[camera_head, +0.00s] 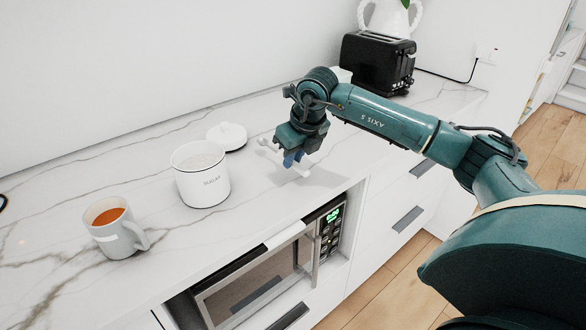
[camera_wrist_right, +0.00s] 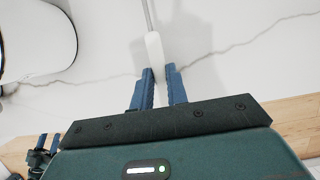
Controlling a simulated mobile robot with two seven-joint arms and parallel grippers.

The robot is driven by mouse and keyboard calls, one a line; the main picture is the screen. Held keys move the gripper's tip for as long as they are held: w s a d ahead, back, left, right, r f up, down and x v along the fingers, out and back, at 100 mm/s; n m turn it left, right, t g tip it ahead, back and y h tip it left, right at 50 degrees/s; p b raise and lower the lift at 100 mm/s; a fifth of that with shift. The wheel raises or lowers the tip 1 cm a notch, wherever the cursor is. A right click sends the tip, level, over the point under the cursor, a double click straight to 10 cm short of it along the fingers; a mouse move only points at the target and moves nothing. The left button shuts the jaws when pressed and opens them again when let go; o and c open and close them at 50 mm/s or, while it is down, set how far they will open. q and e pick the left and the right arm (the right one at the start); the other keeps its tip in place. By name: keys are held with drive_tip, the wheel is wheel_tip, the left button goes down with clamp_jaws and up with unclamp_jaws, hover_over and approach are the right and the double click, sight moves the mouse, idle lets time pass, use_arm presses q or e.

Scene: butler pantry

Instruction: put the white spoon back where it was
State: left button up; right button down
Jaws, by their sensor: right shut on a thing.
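My right gripper (camera_head: 292,160) is shut on the white spoon (camera_head: 302,170), above the marble counter to the right of the sugar jar. In the right wrist view the spoon's white handle (camera_wrist_right: 154,48) runs up from between the blue fingertips (camera_wrist_right: 160,78), with a thin grey shaft beyond it. The white sugar jar (camera_head: 203,187) stands open, with pale contents inside. Its white lid (camera_head: 228,137) lies on the counter behind it. A grey mug (camera_head: 121,240) with an orange-brown drink stands at the left. Small blue and teal parts, apparently my left gripper (camera_wrist_right: 44,142), show at the lower left of the wrist view.
A black toaster (camera_head: 378,64) stands at the back right, with a white vase (camera_head: 391,17) behind it. A microwave (camera_head: 262,275) sits below the counter's front edge. The marble counter (camera_head: 165,140) is clear around the jar and lid.

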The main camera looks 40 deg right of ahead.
wheel_tip(320, 180, down, 3)
drive_tip(key=shift+f, duration=0.45)
drive_tip(key=c, duration=1.4)
unclamp_jaws()
drive_tip(key=shift+r, duration=0.2)
drive_tip(key=v, duration=1.2)
drive_tip(key=shift+s+f, duration=0.1)
